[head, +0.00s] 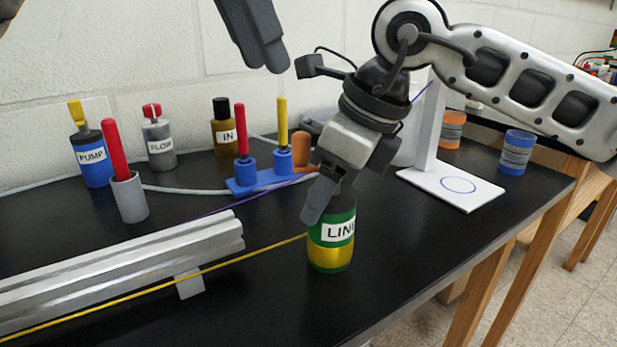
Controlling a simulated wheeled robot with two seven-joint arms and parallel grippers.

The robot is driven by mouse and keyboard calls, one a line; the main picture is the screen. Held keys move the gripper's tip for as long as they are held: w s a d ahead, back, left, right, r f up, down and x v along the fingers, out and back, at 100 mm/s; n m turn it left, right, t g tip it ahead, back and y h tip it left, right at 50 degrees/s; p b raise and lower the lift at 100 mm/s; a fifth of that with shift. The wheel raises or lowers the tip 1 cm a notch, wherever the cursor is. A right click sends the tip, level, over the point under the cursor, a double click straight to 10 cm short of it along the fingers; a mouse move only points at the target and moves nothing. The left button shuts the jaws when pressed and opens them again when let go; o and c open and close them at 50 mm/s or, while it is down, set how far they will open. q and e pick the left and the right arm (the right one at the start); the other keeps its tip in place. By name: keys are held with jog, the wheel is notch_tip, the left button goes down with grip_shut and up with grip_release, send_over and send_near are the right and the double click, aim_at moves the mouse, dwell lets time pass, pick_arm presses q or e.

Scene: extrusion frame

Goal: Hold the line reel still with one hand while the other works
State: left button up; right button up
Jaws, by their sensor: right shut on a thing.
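The line reel (332,255), a green and yellow cylinder with a partly covered "LINE" label, stands upright on the black bench. A yellow line runs from it to the lower left, past the front of the aluminium extrusion (120,262). My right gripper (325,200) comes down from above and is shut on the line reel's upper part, hiding its top. My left gripper (268,55) hangs at the top of the view, above the bench and away from the reel. Its fingers are seen side-on, so I cannot tell whether they are apart.
A blue base (262,181) holds a red and a yellow peg behind the reel. The PUMP bottle (92,155), FLOW bottle (159,140), IN bottle (225,130) and a grey holder (129,200) stand left. A white stand (420,178) and blue cup (516,152) are right. Bench front right is clear.

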pick_arm(q)
jog(key=s+a+f+m+t+h, duration=0.25)
jog(key=a+f+m+h, duration=0.2)
jog(key=a+h, duration=0.45)
jog(key=x, duration=1.2)
jog(key=shift+n, duration=0.45)
grip_shut()
